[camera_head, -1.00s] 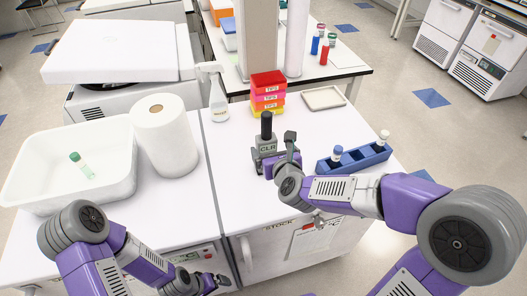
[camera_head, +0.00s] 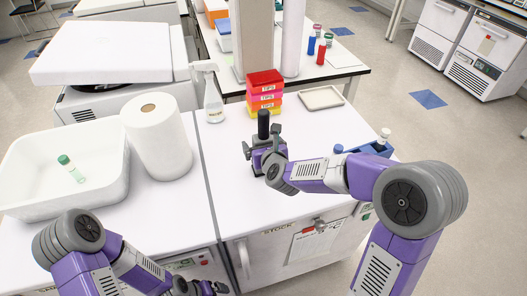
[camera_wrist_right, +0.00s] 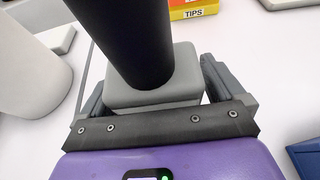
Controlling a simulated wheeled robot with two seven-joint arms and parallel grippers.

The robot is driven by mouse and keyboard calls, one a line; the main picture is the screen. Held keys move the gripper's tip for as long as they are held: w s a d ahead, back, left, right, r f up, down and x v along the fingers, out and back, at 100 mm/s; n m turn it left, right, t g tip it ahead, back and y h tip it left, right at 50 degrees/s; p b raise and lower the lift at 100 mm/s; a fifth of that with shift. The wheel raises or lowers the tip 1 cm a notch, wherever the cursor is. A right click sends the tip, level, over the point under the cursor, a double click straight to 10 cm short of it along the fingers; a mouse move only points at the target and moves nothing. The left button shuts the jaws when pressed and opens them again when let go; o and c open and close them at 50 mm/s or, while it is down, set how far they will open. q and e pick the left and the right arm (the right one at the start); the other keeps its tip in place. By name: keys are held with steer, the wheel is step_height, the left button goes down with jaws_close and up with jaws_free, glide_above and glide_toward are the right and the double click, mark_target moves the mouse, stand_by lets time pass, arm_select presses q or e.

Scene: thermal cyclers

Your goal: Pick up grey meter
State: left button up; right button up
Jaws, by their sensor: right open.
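The grey meter has a grey block body and a thick black upright handle (camera_head: 263,122). It stands on the white bench top, with its body mostly hidden behind my right gripper (camera_head: 263,145). In the right wrist view the grey body (camera_wrist_right: 155,95) and the black handle (camera_wrist_right: 125,40) lie between the two spread fingers of my right gripper (camera_wrist_right: 158,92). The fingers are open on either side, and a gap shows beside the body. My left gripper (camera_head: 205,288) is low at the bottom edge, far from the meter, and its jaws are unclear.
Stacked tip boxes (camera_head: 264,93) and a spray bottle (camera_head: 211,92) stand behind the meter. A shallow tray (camera_head: 322,98) lies back right. A blue tube rack (camera_head: 376,148) is partly behind my right arm. A paper roll (camera_head: 157,140) and white basin (camera_head: 110,185) stand left.

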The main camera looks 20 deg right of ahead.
steer(key=c, duration=1.2)
steer(key=shift+r, duration=0.15)
